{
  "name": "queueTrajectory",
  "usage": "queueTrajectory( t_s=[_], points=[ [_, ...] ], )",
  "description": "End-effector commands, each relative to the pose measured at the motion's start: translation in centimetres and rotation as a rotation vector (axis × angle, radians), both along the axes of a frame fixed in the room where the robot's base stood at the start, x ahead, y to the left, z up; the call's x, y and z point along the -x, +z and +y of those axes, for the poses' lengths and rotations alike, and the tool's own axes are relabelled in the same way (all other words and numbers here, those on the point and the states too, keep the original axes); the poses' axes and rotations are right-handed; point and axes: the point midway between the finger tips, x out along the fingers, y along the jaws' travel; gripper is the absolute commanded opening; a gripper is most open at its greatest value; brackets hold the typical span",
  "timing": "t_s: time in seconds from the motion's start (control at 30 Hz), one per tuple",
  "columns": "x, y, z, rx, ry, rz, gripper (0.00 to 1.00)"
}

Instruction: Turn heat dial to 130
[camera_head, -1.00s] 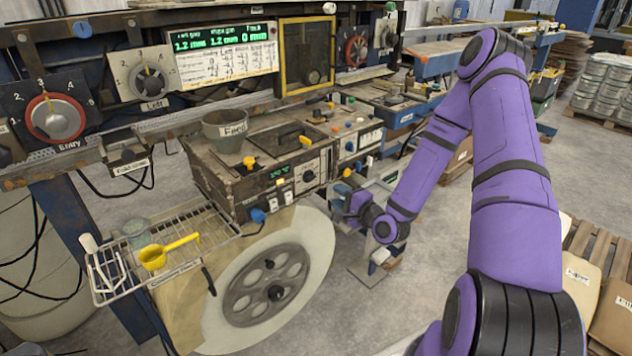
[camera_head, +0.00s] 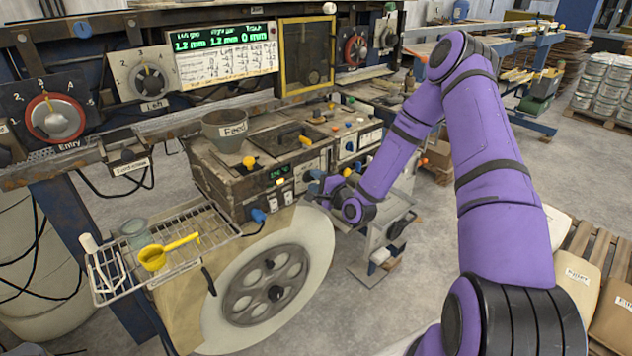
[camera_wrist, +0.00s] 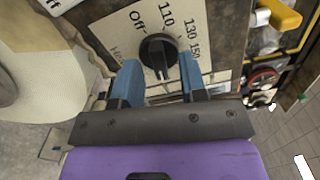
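The heat dial (camera_wrist: 158,52) is a round black knob on a pale plate (camera_wrist: 120,30) in the wrist view. The plate reads Off, 110, 130 and 150 around the knob, with a partly hidden word at its left. I cannot tell for sure which mark the knob points to. My gripper (camera_wrist: 160,82) has its two blue fingers spread, one on each side of the knob's lower part; I cannot tell whether they touch it. In the head view my gripper (camera_head: 318,188) is at the right end of the machine's front, and the dial is not clear there.
A large wheel (camera_head: 268,285) and a wire tray with a yellow scoop (camera_head: 155,255) are below and left. A yellow lever (camera_wrist: 282,14) is right of the dial.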

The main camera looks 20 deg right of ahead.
Motion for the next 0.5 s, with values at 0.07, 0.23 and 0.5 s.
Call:
queueTrajectory(
  t_s=[0.07,0.23,0.5],
  points=[
    [-0.15,0.0,0.02,0.0,0.0,0.0,0.39],
    [-0.15,-0.01,0.02,0.0,-0.001,0.0,0.39],
    [-0.13,-0.01,0.02,0.0,-0.001,0.001,0.0]
  ],
)
